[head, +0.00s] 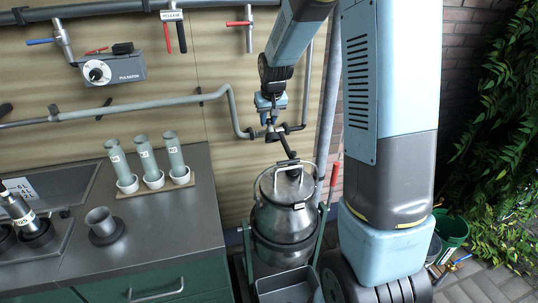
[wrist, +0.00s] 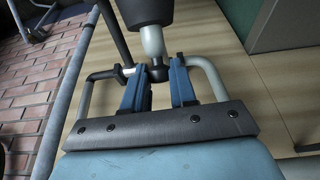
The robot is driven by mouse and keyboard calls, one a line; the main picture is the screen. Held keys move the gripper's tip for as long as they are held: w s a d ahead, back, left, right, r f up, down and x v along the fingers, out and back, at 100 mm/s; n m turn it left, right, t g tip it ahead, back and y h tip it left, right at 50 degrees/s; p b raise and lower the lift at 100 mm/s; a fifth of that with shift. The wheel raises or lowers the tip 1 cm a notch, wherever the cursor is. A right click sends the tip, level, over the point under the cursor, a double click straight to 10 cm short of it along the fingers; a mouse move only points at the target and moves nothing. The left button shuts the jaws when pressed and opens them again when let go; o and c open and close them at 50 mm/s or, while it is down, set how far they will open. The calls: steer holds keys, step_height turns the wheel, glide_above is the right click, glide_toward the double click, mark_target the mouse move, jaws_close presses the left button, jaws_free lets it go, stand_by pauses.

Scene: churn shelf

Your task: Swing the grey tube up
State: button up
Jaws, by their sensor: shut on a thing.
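The grey tube (head: 284,147) hangs from the joint at the end of the wall pipe and slants down to the right, its lower end over the lid of the metal churn (head: 284,215). In the wrist view the light grey tube (wrist: 152,42) runs from a dark ball joint to a thick dark end piece at the top edge. My gripper (head: 270,120) is at the upper end of the tube, beside the pipe joint. Its two blue fingers (wrist: 160,78) are shut around the tube by the joint; the exact contact is partly hidden.
A grey wall pipe (head: 190,98) bends down towards my gripper. The churn stands in a frame with a red-handled lever (head: 334,174). On the left is a green counter (head: 190,222) with several tubes and a cup. Leaves (head: 500,150) hang at the far right.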

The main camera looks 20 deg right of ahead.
steer(key=shift+w+r, duration=0.1)
steer(key=shift+w+r, duration=0.95)
steer(key=shift+w, duration=0.25)
steer(key=shift+w+r, duration=0.15)
steer(key=shift+w, duration=0.05)
steer(key=shift+w+r, duration=0.35)
steer(key=shift+w, duration=0.3)
steer(key=shift+w+r, duration=0.3)
steer(key=shift+w, duration=0.45)
